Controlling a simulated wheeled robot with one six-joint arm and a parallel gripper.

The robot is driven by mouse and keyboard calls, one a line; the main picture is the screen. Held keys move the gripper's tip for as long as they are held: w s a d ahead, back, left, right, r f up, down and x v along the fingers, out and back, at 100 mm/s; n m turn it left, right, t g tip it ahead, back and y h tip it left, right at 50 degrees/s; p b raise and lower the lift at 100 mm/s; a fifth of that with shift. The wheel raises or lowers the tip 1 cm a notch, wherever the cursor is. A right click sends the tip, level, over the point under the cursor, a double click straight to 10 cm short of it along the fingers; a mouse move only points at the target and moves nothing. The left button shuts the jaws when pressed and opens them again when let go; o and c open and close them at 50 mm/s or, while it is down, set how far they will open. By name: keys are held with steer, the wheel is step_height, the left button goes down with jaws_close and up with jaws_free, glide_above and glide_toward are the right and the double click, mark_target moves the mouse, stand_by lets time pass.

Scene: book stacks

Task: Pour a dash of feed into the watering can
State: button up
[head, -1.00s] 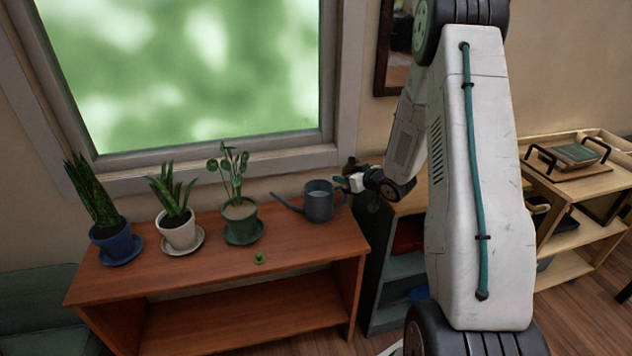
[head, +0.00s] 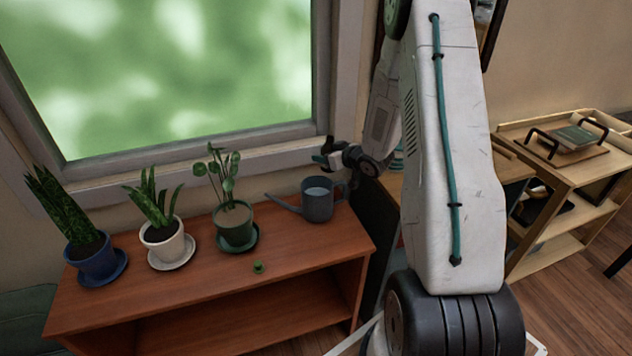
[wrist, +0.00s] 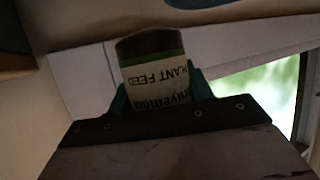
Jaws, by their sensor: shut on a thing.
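The watering can (head: 318,205) is grey-blue, with an open top and a spout pointing left. It stands upright at the right end of the wooden shelf unit. My gripper (head: 325,155) is above and just behind the can's rim, apart from it. In the wrist view my gripper (wrist: 157,95) is shut on the feed bottle (wrist: 155,75), which has a pale label with partly readable "PLANT FEED" lettering and a dark brown end. In the head view the bottle is small, dark and hard to make out. No feed stream is visible.
The shelf unit (head: 215,285) also bears a small green cap-like piece (head: 258,267) near its front edge. Plants in a green pot (head: 235,228), a white pot (head: 163,241) and a blue pot (head: 92,262) stand left of the can. The window (head: 170,75) is behind.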

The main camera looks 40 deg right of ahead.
steer(key=shift+s+a, duration=0.1)
steer(key=shift+a, duration=0.05)
steer(key=shift+s+a+r+n+t+h, duration=0.1)
steer(key=shift+a+r+n+t+h, duration=0.1)
steer(key=shift+n, duration=0.2)
steer(key=shift+a+r+n+t+h, duration=0.1)
steer(key=shift+n+t+h, duration=0.1)
steer(key=shift+n, duration=0.2)
steer(key=shift+s+a+r+n+t+h, duration=0.15)
steer(key=shift+a+r+n+t+h, duration=0.15)
steer(key=shift+n, duration=0.3)
steer(key=shift+s+a+r+n+t+h, duration=0.1)
steer(key=shift+a+r+n+t+h, duration=0.1)
steer(key=shift+n+t+h, duration=0.3)
steer(key=shift+s+a+f+n, duration=0.1)
steer(key=shift+a+f+n, duration=0.15)
steer(key=shift+n, duration=0.35)
steer(key=shift+f+n+t, duration=0.25)
steer(key=shift+n+t, duration=0.15)
steer(key=shift+n, duration=0.1)
steer(key=shift+d+f+n, duration=0.1)
steer(key=shift+f+n, duration=0.05)
steer(key=shift+n, duration=0.15)
steer(key=shift+d+r+n+t+h+p, duration=0.2)
steer(key=shift+r+n+t, duration=0.3)
steer(key=shift+n, duration=0.25)
steer(key=shift+d+r+n+t+h+p, duration=0.1)
steer(key=shift+d+r+n+t+h, duration=0.1)
steer(key=shift+r+n+t, duration=0.35)
stand_by(3.3)
